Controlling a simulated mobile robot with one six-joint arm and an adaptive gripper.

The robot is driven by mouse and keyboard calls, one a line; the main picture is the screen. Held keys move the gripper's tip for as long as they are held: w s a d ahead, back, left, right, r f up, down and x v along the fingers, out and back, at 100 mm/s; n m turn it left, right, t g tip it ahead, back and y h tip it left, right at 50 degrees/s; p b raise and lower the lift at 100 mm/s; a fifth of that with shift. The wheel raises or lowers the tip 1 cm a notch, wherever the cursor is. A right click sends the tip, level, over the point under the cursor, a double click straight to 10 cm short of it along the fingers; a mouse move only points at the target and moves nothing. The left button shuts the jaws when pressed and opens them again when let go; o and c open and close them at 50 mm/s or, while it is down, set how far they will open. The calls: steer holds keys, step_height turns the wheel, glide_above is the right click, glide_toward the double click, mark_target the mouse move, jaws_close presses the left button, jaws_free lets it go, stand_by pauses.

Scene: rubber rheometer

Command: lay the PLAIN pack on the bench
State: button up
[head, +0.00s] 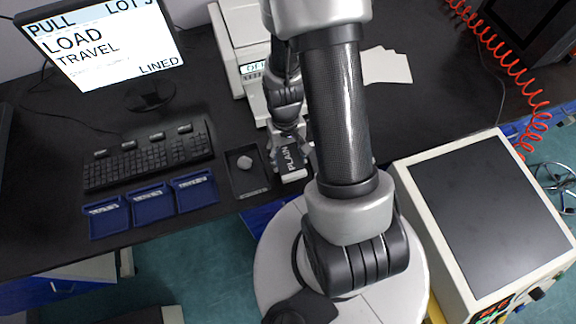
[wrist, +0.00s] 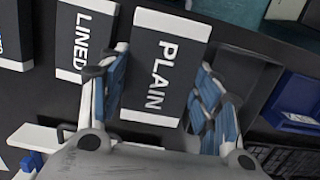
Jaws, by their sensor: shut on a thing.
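The PLAIN pack (wrist: 166,60) is a dark flat block with white edges and a white PLAIN label. It sits between the two blue-padded fingers of my gripper (wrist: 162,78), which is shut on it. In the head view the PLAIN pack (head: 290,157) shows below my gripper (head: 289,140), near the front edge of the black bench (head: 50,235). I cannot tell whether it touches the bench. A similar LINED pack (wrist: 85,42) lies beside it, left of the fingers in the wrist view. My arm covers part of the bench in the head view.
A dark tray (head: 250,190) holding a small pale object is just left of the pack. Several blue trays (head: 152,207) and a keyboard (head: 150,158) lie further left. A white instrument (head: 237,50) stands behind. A pale cabinet (head: 440,235) stands at right.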

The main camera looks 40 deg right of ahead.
mark_target(288, 164)
steer(key=shift+f+b, duration=0.75)
steer(key=shift+f, duration=1.95)
steer(key=shift+f, duration=0.15)
steer(key=o, duration=0.9)
steer(key=shift+c, duration=0.2)
